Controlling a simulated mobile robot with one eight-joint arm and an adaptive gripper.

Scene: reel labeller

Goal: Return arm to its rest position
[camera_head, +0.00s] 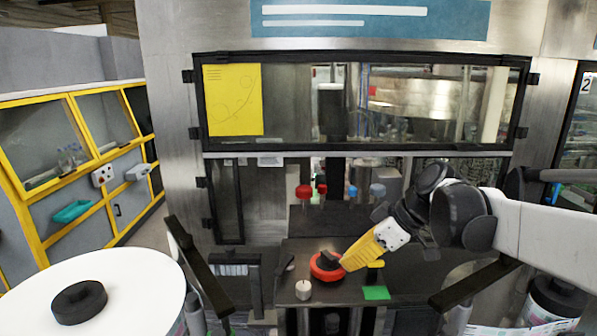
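My arm (510,222) reaches in from the right, its white link running to dark joints and a white wrist piece. My gripper (348,264) has yellow fingers and points down and left over the dark work surface. Its tip is at a red round part with a dark top (325,266); I cannot tell whether it touches or holds that part. The finger gap is not clear from this side.
A small pale cylinder (303,290) and a green patch (376,292) lie on the dark work surface (345,296). Red and blue knobs (304,191) stand behind. A framed window (400,105) is above. A large white reel (125,295) stands at lower left.

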